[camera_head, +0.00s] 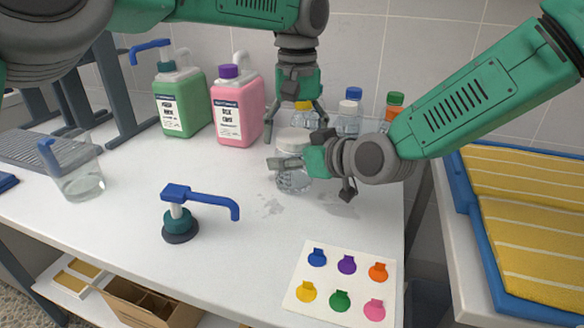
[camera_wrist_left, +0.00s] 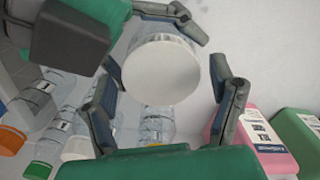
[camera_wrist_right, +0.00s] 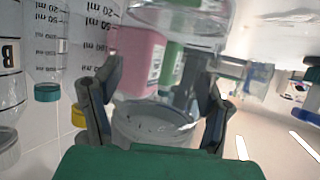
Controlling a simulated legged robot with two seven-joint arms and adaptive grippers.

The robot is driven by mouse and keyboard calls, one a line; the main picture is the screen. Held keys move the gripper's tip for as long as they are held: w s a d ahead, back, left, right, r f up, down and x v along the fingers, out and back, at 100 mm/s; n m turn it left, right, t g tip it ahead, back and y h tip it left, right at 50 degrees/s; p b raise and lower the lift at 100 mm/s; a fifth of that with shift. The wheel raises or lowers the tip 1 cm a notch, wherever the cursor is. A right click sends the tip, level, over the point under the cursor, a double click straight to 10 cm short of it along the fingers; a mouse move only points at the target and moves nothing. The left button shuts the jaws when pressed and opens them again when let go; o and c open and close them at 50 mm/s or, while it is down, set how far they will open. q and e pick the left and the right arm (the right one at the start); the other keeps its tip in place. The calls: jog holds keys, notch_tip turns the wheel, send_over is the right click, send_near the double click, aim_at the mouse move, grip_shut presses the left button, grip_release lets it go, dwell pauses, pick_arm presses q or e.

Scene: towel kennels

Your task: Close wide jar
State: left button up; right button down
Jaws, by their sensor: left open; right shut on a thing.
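The wide clear jar (camera_head: 291,183) stands on the white table near its back right. A round white lid (camera_head: 292,140) is at the jar's top; it also shows as a white disc in the left wrist view (camera_wrist_left: 161,70). I cannot tell whether it is fully seated. My right gripper (camera_head: 293,165) comes in from the right, shut on the jar's side. In the right wrist view, clear round material (camera_wrist_right: 155,124) shows between its fingers. My left gripper (camera_head: 296,130) points down from above with open fingers on either side of the lid, apart from it.
A green bottle (camera_head: 181,103) and a pink bottle (camera_head: 238,112) stand behind to the left. Capped clear bottles (camera_head: 348,118) stand behind the jar.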

pick_arm(q)
jog(key=c, duration=1.2)
jog(key=shift+m, duration=1.7)
jog(key=o, duration=1.3)
jog(key=shift+c, duration=0.2)
jog(key=shift+r, duration=2.3)
jog(key=shift+c, duration=0.3)
jog(key=shift+r+n, duration=1.7)
